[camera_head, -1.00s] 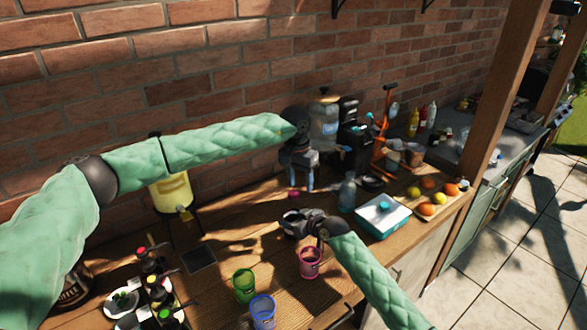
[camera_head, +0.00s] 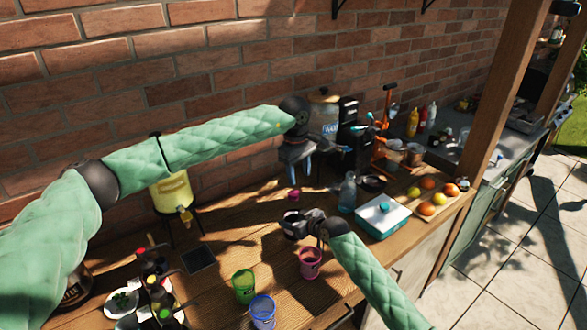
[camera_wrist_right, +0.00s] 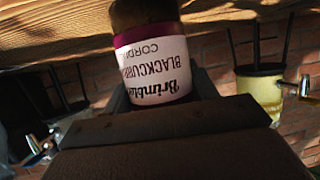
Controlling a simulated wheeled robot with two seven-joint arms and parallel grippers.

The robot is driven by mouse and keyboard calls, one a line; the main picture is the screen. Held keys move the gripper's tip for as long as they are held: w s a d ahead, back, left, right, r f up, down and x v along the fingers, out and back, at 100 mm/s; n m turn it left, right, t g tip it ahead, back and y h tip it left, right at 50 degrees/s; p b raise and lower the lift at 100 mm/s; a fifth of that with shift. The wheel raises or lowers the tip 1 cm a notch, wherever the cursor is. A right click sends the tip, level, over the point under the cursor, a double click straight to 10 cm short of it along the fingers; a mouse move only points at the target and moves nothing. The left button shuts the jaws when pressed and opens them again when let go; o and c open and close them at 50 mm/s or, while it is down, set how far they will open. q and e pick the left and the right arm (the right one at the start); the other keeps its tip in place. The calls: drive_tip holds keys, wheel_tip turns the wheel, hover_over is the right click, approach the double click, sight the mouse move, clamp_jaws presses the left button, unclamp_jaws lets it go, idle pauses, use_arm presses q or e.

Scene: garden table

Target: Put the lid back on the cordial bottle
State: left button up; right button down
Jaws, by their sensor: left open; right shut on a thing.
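The cordial bottle (camera_wrist_right: 158,65) fills the upper middle of the right wrist view. It is dark, with a white blackcurrant label edged in purple, and the lettering is upside down there. My right gripper (camera_head: 292,228) is shut on it, low over the table's middle; in the head view the jaws mostly hide the bottle. A small magenta piece (camera_head: 294,194), which looks like the lid, is just beyond the right gripper. My left gripper (camera_head: 298,172) is open and empty, above and behind that piece. The bottle's mouth is not clear in either view.
Green (camera_head: 244,286), blue (camera_head: 262,311) and pink (camera_head: 310,263) cups stand in front. A clear bottle (camera_head: 347,194) and a white and teal box (camera_head: 382,217) stand right of the grippers. A yellow dispenser (camera_head: 173,192) is at the back left. The wood between is mostly bare.

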use_arm(q)
drive_tip(key=n, duration=0.4)
drive_tip(key=shift+w+a+r+n, duration=0.1)
drive_tip(key=shift+a+r+n, duration=0.05)
drive_tip(key=shift+r+n, duration=0.2)
drive_tip(key=n, duration=0.4)
drive_tip(key=shift+a+r, duration=0.1)
drive_tip(key=shift+r, duration=0.1)
drive_tip(key=n, duration=0.4)
drive_tip(key=shift+w+a+r, duration=0.1)
drive_tip(key=shift+a, duration=0.05)
drive_tip(key=n, duration=0.4)
drive_tip(key=shift+a+n+y, duration=0.1)
drive_tip(key=shift+n+y, duration=0.15)
drive_tip(key=shift+y, duration=0.05)
drive_tip(key=n, duration=0.4)
drive_tip(key=shift+a, duration=0.15)
drive_tip(key=n, duration=0.4)
drive_tip(key=shift+a, duration=0.1)
drive_tip(key=n, duration=0.4)
drive_tip(key=shift+a+n, duration=0.1)
drive_tip(key=shift+n, duration=0.2)
drive_tip(key=n, duration=0.4)
